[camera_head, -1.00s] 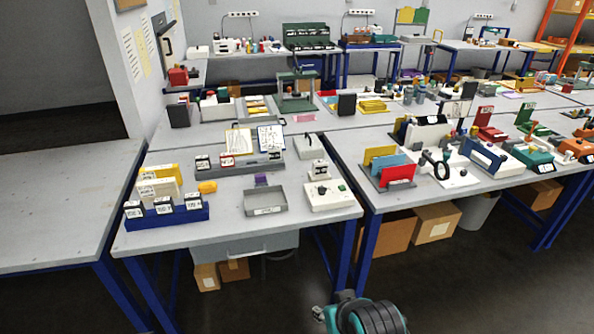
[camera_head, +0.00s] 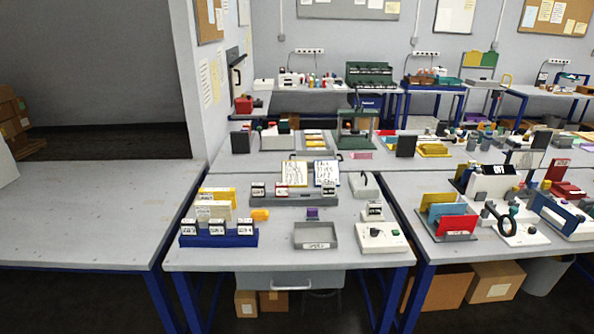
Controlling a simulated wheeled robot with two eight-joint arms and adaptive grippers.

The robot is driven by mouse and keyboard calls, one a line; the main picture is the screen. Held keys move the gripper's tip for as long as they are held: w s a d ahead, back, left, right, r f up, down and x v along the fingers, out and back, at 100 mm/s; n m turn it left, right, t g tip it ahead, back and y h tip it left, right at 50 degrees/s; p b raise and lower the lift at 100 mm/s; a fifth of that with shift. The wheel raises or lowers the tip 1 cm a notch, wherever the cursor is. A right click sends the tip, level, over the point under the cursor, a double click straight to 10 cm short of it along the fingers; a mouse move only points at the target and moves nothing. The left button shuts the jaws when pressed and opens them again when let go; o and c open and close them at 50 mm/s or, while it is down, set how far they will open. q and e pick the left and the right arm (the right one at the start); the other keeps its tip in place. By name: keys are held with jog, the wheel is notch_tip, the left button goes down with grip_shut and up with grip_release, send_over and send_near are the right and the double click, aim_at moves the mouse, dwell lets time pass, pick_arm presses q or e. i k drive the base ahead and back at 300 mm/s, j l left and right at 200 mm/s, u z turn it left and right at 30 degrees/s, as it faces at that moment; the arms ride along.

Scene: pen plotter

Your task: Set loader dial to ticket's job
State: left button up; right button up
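A white box with a dark round knob (camera_head: 376,232) on its top stands at the right front of the middle bench. It may be the loader with its dial; the knob's setting is too small to read. Two upright cards, a yellow-edged one (camera_head: 295,173) and a blue-edged one (camera_head: 327,173), stand behind a grey rack (camera_head: 300,200). They carry dark marks that I cannot read, and I cannot tell which paper is the ticket. Neither of my grippers is in view.
A blue rack (camera_head: 218,240) with labelled black-and-white blocks is at the bench's left. A grey tray (camera_head: 315,246) sits in the middle. Coloured folders (camera_head: 448,220) stand on the right bench. The left bench (camera_head: 85,210) is bare.

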aim_at(374, 232)
jog(key=i+l+z, duration=0.3)
jog(key=i, duration=0.2)
jog(key=i+l+z, duration=0.1)
jog(key=i+z, duration=0.2)
jog(key=i, duration=0.2)
